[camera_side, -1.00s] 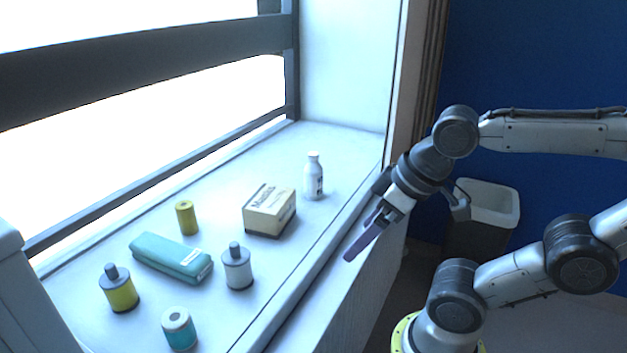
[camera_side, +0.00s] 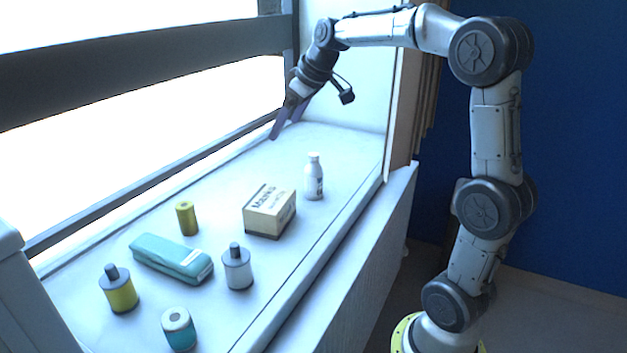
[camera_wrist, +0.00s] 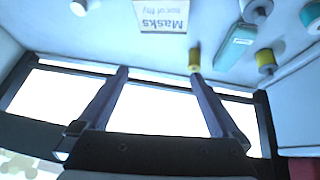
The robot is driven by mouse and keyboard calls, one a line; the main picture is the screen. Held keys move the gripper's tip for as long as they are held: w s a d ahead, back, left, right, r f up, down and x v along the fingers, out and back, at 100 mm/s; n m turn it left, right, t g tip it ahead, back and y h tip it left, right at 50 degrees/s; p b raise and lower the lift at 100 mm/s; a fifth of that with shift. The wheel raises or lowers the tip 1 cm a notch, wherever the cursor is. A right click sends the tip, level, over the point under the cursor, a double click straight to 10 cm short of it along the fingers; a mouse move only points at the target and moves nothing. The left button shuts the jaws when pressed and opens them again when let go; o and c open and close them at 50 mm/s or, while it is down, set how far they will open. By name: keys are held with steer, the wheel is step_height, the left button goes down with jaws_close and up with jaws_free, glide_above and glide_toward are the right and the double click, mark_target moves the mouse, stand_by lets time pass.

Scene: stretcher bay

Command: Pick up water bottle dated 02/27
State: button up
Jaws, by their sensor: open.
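A white bottle (camera_side: 314,180) with a white cap and a small dark label stands upright on the sill, behind and right of the masks box. No date can be read on it. A white round shape at the top left edge of the wrist view (camera_wrist: 78,7) appears to be this bottle, cut off. A white jar (camera_side: 238,271) with a dark cap and a yellow jar (camera_side: 121,294) with a grey cap stand nearer the camera. My gripper (camera_side: 281,132) is open and empty, above the far end of the sill near the window, left of the white bottle and apart from it.
The masks box (camera_side: 268,214) stands mid-sill. A teal case (camera_side: 172,257), a yellow roll (camera_side: 187,218) and a teal roll (camera_side: 179,330) lie or stand nearer. The window rail (camera_side: 150,175) runs behind. The sill around the white bottle is clear.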

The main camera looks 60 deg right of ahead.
steer(key=w+d+f+m+g, duration=0.15)
steer(key=d+f, duration=0.35)
steer(key=d, duration=0.6)
steer(key=m, duration=0.2)
glide_toward(317, 167)
steer(key=shift+g, duration=0.25)
steer(key=x, duration=0.8)
steer(key=shift+w, duration=0.25)
steer(key=shift+d+x, duration=0.15)
steer(key=shift+x, duration=1.2)
steer(key=shift+d+x, duration=0.15)
steer(key=shift+x, duration=1.2)
steer(key=shift+w+r, duration=0.1)
steer(key=shift+w, duration=0.05)
steer(key=shift+c, duration=0.2)
steer(key=c, duration=1.4)
steer(key=shift+r, duration=0.1)
jaws_close()
